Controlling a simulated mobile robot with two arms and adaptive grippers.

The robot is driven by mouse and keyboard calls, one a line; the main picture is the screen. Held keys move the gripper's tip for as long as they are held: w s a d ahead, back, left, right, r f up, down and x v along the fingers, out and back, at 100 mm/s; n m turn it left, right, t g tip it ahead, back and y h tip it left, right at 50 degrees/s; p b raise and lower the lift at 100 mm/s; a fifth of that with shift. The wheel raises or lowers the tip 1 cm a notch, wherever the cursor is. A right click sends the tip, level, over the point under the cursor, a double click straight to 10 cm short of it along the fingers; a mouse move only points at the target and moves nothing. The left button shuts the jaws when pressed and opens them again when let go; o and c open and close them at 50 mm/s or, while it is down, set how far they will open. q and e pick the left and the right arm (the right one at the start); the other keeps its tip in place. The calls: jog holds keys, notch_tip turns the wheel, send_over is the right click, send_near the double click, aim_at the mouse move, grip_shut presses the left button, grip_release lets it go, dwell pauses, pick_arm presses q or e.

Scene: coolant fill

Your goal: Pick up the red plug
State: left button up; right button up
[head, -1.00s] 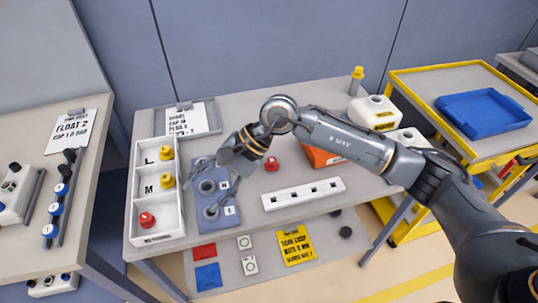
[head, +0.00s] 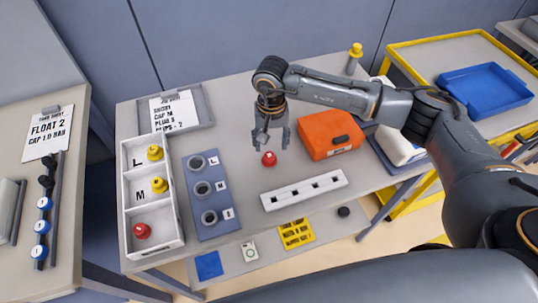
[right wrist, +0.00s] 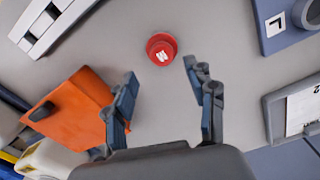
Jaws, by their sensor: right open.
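A red plug (head: 268,159) with a white mark on top stands on the grey table, left of the orange case. It also shows in the right wrist view (right wrist: 161,49), just beyond the fingertips. My right gripper (head: 273,142) points down above and close to it, open and empty; its two fingers also show in the right wrist view (right wrist: 160,72), with a gap between them. Another red piece (head: 142,231) lies in the lowest compartment of the white tray (head: 181,215). My left gripper is out of view.
The orange case (head: 330,134) is right of the red plug. A white slotted bar (head: 305,190) lies in front. A blue-grey block with rings (head: 205,174) and yellow pieces (head: 155,153) are left. A clipboard (head: 176,108) lies behind.

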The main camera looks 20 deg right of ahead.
aim_at(269, 155)
jog(key=shift+s+a+f+p, duration=0.2)
jog(key=shift+s+f+p, duration=0.05)
jog(key=shift+f+p, duration=0.4)
jog(key=shift+s+a+f+p, duration=0.2)
jog(key=shift+s+f+p, duration=0.05)
jog(key=shift+f+p, duration=0.35)
notch_tip(269, 155, down, 3)
jog(key=shift+w+r, duration=0.1)
jog(key=shift+r, duration=0.05)
jog(key=c, duration=0.6)
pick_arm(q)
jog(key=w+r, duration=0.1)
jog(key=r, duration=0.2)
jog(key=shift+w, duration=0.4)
